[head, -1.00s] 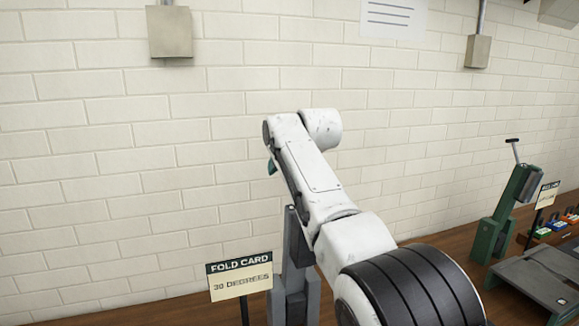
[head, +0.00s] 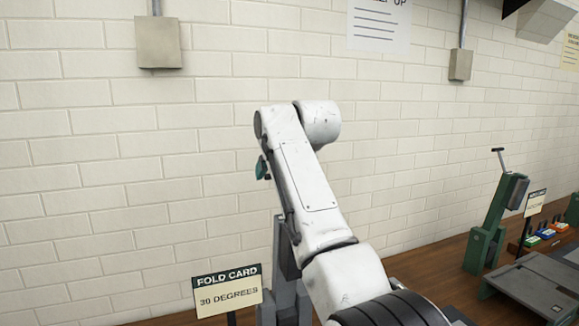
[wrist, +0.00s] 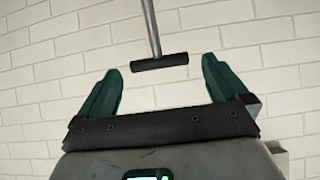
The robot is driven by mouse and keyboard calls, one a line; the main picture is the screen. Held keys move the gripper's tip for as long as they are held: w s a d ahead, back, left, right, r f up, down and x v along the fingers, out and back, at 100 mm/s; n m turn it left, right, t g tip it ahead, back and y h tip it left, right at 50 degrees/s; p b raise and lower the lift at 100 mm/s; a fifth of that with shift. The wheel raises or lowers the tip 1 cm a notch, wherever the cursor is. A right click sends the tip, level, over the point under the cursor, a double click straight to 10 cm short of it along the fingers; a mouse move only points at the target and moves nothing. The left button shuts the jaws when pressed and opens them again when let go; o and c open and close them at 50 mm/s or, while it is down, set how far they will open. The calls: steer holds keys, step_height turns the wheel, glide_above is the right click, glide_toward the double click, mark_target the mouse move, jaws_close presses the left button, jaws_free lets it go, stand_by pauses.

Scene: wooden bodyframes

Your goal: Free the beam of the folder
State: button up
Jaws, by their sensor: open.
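The folder (head: 287,306) is a grey metal stand low in the middle of the head view. My arm covers much of it. In the wrist view, a thin grey rod (wrist: 151,28) with a black crossbar grip (wrist: 159,62) comes in from the top. I cannot see where the rod joins a machine or tell its lock state. My gripper (wrist: 158,70) is open, and its two green fingers stand on either side of the crossbar in the picture. I cannot tell the depth between them. In the head view only a bit of a green finger (head: 262,167) shows.
A fold card sign (head: 228,290) reading "30 degrees" stands left of the folder. A green machine (head: 489,230) with a T-handle stands at the right on the wooden bench, beside a grey flat plate (head: 540,285). A white brick wall (head: 90,190) rises behind.

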steer(key=b+v, duration=0.2)
steer(key=v, duration=0.4)
steer(key=shift+s, duration=0.2)
steer(key=shift+r, duration=0.1)
steer(key=shift+d, duration=0.1)
